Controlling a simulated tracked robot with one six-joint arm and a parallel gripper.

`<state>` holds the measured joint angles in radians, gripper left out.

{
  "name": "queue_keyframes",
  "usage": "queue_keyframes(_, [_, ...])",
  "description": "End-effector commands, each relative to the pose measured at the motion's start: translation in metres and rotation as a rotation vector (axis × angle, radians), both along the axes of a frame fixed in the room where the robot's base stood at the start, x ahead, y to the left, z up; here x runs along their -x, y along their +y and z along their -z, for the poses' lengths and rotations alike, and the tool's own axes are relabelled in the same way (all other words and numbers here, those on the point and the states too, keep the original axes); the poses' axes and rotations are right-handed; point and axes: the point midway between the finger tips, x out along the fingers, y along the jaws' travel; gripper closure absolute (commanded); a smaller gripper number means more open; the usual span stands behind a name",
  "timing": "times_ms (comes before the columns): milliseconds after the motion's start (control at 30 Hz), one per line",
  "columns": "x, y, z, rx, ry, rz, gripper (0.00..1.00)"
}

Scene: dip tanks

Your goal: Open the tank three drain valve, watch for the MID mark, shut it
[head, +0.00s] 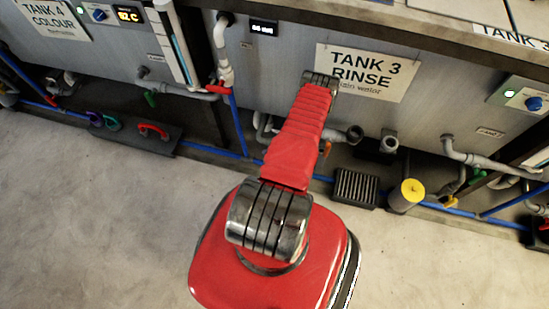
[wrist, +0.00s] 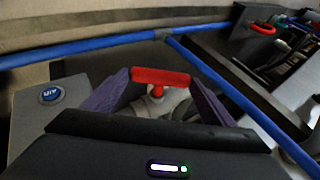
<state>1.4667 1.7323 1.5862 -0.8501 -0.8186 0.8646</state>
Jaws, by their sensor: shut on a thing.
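In the wrist view my gripper (wrist: 160,84) has its two purple fingers closed on the ends of a red valve handle (wrist: 160,76). A pale valve body shows below the handle between the fingers. In the head view my red arm reaches to the wall under the TANK 3 RINSE sign (head: 366,72) and hides my gripper. A small orange part (head: 327,149) shows just right of the arm, low on the tank. A clear upright tube (head: 182,50) stands at the left. I cannot read a MID mark in either view.
A grey box with a blue AIR button (wrist: 50,94) stands left of the fingers. Blue pipe (wrist: 90,48) runs close beyond them. A yellow-topped post (head: 407,195) and a dark grate (head: 356,188) stand by the wall. The floor in front is clear.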

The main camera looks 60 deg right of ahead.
Motion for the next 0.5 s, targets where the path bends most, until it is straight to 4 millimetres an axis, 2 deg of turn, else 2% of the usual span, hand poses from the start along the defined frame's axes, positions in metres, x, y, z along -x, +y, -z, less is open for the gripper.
queue_keyframes(33, [0.0053, -0.0009, 0.0028, -0.007, -0.021, 0.011, 0.44])
queue_keyframes(500, [0.011, -0.0018, 0.0096, -0.05, -0.303, 0.01, 0.44])
